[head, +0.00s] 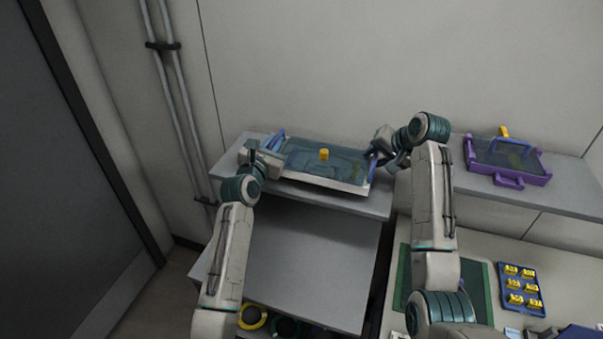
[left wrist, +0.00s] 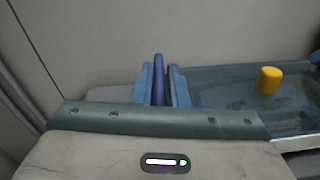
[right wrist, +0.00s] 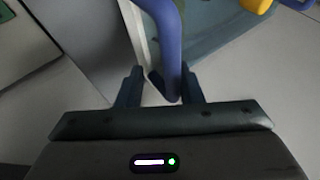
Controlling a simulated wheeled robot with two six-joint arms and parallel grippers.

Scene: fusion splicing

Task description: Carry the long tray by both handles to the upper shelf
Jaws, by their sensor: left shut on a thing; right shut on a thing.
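The long tray (head: 317,181) is at the upper shelf (head: 350,203), with a white rim, a teal floor and a blue handle at each end. A yellow cylinder (head: 324,154) stands in it. It also shows in the left wrist view (left wrist: 269,80). My left gripper (head: 268,150) is shut on the left handle (left wrist: 159,82), which stands between its fingers. My right gripper (head: 379,158) is shut on the right handle (right wrist: 170,50). Whether the tray rests on the shelf or hangs just above it, I cannot tell.
A purple tray (head: 508,163) with a yellow item stands on the right-hand shelf. Below it, a bench carries a blue box (head: 520,290) of yellow parts and a green mat. A lower grey shelf (head: 310,265) is bare. The wall is close behind.

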